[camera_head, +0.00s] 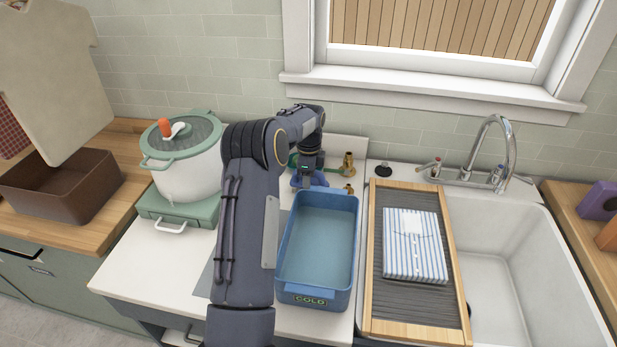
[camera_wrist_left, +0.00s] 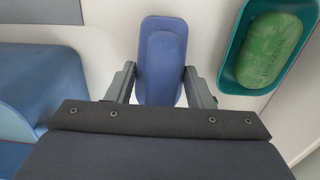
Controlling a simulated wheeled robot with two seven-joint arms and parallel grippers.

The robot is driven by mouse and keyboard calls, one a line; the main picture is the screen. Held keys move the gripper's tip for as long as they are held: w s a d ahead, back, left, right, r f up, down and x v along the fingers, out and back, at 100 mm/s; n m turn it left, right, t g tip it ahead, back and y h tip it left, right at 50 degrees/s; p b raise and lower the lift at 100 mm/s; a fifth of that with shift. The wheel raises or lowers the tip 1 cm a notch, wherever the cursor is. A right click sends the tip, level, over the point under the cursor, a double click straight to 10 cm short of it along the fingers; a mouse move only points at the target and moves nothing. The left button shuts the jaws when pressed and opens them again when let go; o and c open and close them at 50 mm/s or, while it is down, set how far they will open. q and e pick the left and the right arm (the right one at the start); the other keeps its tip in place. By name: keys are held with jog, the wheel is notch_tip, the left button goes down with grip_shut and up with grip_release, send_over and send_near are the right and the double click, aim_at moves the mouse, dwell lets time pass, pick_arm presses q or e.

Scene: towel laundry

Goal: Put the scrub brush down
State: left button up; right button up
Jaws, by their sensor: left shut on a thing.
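The blue scrub brush (camera_wrist_left: 163,50) is between the two fingers of my left gripper (camera_wrist_left: 161,85) in the left wrist view. The fingers press on its sides. In the head view my left gripper (camera_head: 309,181) is behind the blue tub, and part of the blue brush (camera_head: 320,179) shows beside it. The brush is over the white counter (camera_wrist_left: 110,35). I cannot tell whether it touches the counter. My right gripper is in neither view.
A blue tub (camera_head: 318,289) marked COLD stands in front of the gripper. Green soap (camera_wrist_left: 270,50) in a teal dish (camera_wrist_left: 228,76) lies right of the brush in the wrist view. Brass fittings (camera_head: 348,163) stand nearby. A striped towel (camera_head: 414,255) lies on the washboard (camera_head: 458,270).

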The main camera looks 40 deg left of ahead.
pick_arm(q)
jog(key=shift+f, duration=0.15)
jog(key=o, duration=0.9)
